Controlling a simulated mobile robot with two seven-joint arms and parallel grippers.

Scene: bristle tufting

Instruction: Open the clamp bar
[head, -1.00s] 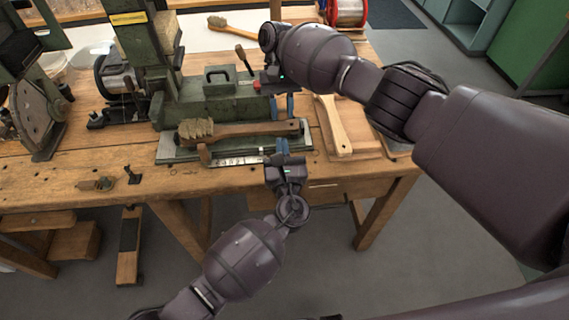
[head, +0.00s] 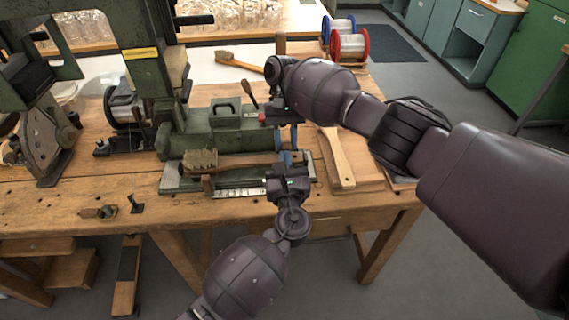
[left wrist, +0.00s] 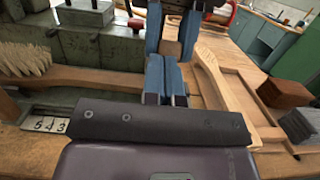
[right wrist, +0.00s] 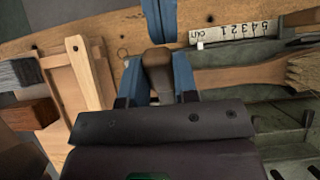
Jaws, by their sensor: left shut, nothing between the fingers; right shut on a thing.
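My right gripper (right wrist: 158,55) is shut on a brown wooden grip (right wrist: 157,68) above the machine's base. I cannot tell for certain whether this grip belongs to the clamp bar; the bar itself is largely hidden behind my fingers and arm. My left gripper (head: 284,160) is shut and empty, its blue fingers (left wrist: 166,80) together just in front of the brush handle. The brush (head: 240,163) lies across the front of the green machine (head: 215,125), bristles to the left, beside a numbered scale (head: 240,192). I cannot tell whether the left fingers touch the handle.
A pale wooden paddle (head: 340,160) lies on a board to the right. An upright dark lever (head: 249,93) stands behind the base. Wire spools (head: 350,44) and another brush (head: 238,63) are farther back.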

